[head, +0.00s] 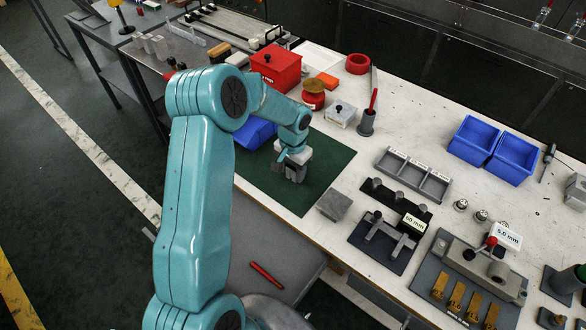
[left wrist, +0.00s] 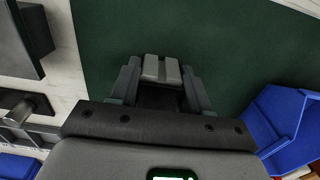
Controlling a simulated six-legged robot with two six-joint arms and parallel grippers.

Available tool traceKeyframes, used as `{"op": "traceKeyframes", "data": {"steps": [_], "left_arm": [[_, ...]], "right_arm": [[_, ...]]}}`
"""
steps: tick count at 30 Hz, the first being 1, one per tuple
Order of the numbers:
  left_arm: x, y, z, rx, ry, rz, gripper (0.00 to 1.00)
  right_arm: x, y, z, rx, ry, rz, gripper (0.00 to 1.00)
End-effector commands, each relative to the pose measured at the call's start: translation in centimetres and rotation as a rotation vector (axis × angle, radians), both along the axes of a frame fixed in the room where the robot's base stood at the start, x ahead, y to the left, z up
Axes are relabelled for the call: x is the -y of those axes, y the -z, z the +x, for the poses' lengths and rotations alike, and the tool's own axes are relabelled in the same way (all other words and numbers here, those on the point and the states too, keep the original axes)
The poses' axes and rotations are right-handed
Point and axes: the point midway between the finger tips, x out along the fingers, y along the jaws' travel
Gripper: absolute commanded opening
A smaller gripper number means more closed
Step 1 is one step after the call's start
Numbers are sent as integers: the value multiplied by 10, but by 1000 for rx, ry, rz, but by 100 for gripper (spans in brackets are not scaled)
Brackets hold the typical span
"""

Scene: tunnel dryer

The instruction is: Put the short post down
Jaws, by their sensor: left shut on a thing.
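My left gripper (head: 293,168) is over the dark green mat (head: 326,165), pointing down near the table's front edge. In the left wrist view, its two fingers (left wrist: 161,82) are shut on the short post (left wrist: 161,68), a small light grey piece with a dark line down its middle. The post is mostly hidden by the gripper in the head view. The green mat (left wrist: 220,45) fills the space beyond the fingertips. I cannot tell whether the post touches the mat. My right gripper is not in view.
A blue bin (head: 256,135) is left of the gripper, partly behind my arm. A grey block (head: 334,204) sits at the mat's right edge. Red box (head: 276,66), grey tray (head: 412,176) and black fixtures (head: 384,240) stand around. The mat near the gripper is bare.

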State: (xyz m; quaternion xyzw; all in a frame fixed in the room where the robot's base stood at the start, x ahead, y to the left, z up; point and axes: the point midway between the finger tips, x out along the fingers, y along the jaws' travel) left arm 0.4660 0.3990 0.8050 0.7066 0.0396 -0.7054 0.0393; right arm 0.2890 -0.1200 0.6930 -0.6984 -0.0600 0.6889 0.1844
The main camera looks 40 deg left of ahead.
Motion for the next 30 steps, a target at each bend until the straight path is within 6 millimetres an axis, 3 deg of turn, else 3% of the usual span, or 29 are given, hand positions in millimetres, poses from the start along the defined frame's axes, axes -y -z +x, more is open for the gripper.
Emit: {"op": "traceKeyframes", "data": {"steps": [2, 3, 5, 6, 17, 30], "left_arm": [[0, 4, 0, 0, 0, 0, 15], [0, 4, 0, 0, 0, 0, 50], [0, 3, 0, 0, 0, 0, 70], [0, 3, 0, 0, 0, 0, 72], [0, -5, 0, 1, 0, 1, 72], [0, -97, 1, 3, 1, 1, 72]], "right_arm": [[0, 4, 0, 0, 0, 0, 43], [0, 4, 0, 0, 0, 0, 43], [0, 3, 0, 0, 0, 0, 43], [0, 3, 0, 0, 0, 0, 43], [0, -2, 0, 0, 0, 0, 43], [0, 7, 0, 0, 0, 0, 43]]}}
